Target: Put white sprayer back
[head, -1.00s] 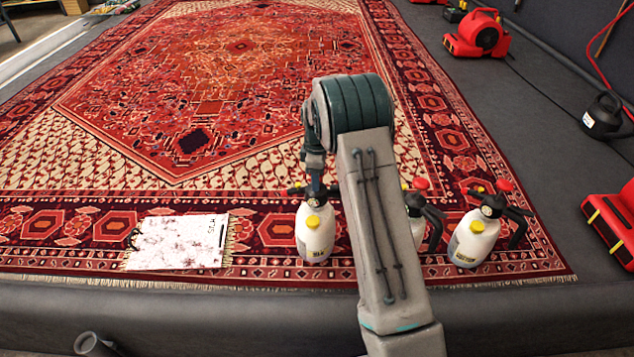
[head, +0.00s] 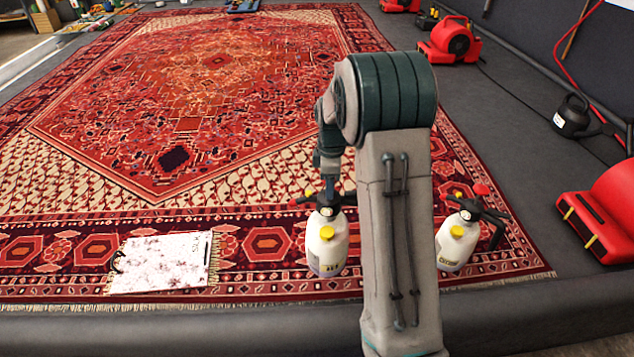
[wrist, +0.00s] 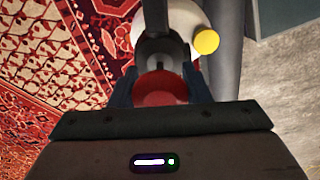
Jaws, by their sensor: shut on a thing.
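My gripper (head: 328,190) is shut on the top of a white sprayer (head: 327,245). This sprayer has a white bottle, a dark head and a yellow cap, and it looks upright. In the wrist view a red knob (wrist: 160,88) sits between the fingers, with the white bottle and yellow cap (wrist: 206,41) beyond it. Whether its base touches the rug is unclear. A second white sprayer (head: 458,240), with a red knob and yellow cap, stands on the rug to the right, past my arm.
A white marbled clipboard-like sheet (head: 162,262) lies on the patterned rug (head: 200,110) at left. A dark padded edge (head: 200,325) runs along the front. Red blowers (head: 605,215) and a black canister (head: 573,116) stand at right. My arm hides the rug between the sprayers.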

